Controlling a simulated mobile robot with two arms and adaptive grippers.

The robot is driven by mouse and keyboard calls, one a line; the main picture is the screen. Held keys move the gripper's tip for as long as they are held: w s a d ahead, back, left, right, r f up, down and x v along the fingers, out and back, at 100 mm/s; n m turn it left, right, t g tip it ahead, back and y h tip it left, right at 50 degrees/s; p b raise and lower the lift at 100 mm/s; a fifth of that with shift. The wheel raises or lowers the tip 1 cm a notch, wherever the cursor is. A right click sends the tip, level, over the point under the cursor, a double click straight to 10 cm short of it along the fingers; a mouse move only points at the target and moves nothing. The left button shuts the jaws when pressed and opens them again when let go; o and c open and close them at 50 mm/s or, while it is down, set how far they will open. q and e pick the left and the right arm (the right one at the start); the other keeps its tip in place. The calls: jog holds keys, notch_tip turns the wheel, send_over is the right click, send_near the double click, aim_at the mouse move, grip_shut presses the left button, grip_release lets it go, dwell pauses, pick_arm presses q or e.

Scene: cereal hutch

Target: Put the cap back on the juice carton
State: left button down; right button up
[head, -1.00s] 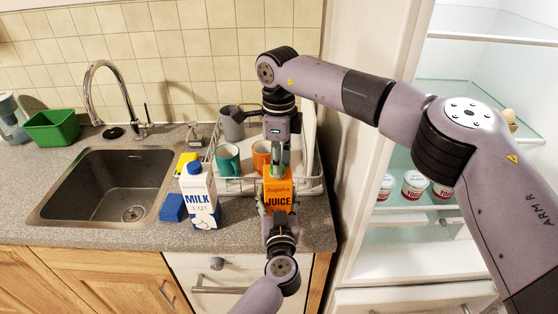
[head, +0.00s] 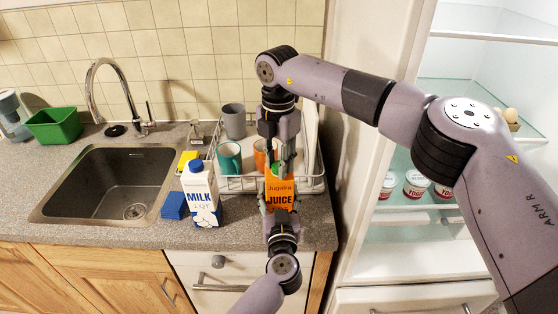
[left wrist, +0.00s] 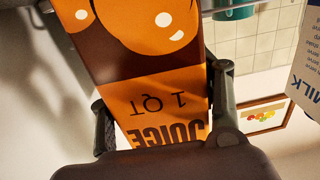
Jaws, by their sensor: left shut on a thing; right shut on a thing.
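The orange juice carton (head: 280,188) stands upright near the front of the counter, and its printed side fills much of the left wrist view (left wrist: 155,95). My left gripper (head: 280,207) is shut on the carton's lower part, with one finger on each side in the left wrist view (left wrist: 162,115). My right gripper (head: 279,165) points straight down at the carton's top and is shut on the cap.
A milk carton (head: 201,195) with a blue cap stands to the left, next to a blue sponge (head: 174,206). Behind is a dish rack (head: 234,184) with a teal mug (head: 229,158). The sink (head: 105,180) is at left, the open fridge (head: 400,240) at right.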

jog(key=m, duration=0.4)
jog(key=shift+w, duration=0.1)
jog(key=m, duration=0.6)
pick_arm(q)
jog(key=shift+f, duration=0.1)
pick_arm(e)
jog(key=o, duration=0.8)
jog(key=shift+c, duration=0.2)
notch_tip(320, 180, up, 12)
pick_arm(q)
jog(key=shift+c, duration=2.3)
grip_release()
